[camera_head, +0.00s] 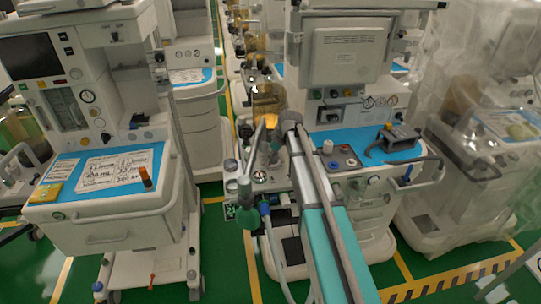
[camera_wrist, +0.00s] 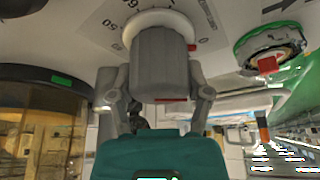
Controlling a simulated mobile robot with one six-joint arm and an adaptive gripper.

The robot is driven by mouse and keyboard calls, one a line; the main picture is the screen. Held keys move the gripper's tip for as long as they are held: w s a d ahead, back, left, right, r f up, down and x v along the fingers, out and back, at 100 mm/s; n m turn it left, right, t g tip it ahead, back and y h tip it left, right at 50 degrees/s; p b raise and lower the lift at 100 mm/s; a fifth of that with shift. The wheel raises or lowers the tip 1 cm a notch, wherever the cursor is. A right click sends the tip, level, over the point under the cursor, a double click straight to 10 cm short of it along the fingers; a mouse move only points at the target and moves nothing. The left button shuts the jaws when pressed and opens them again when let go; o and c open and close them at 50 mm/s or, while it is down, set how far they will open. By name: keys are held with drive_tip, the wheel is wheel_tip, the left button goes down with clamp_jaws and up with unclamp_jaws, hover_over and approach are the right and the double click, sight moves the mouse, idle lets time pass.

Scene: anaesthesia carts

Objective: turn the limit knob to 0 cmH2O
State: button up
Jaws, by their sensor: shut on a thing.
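The limit knob (camera_wrist: 158,62) is a grey ribbed cylinder on a white collar in the wrist view. A printed dial (camera_wrist: 100,22) with numbers, one reading 50, surrounds it. Small red marks show near the knob's right side and lower edge. My gripper (camera_wrist: 155,88) has one finger on each side of the knob and is shut on it. The zero mark and the knob's exact setting cannot be read. In the head view my arm reaches to the middle cart (camera_head: 375,190), and its end hides the knob.
In the wrist view a green-rimmed round fitting (camera_wrist: 268,55) with a red part sits right of the knob. A black bracket (camera_head: 393,140) lies on the blue worktop. Carts stand on both sides.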

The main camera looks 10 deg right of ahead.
drive_tip(key=o, duration=1.2)
drive_tip(key=shift+c, duration=0.2)
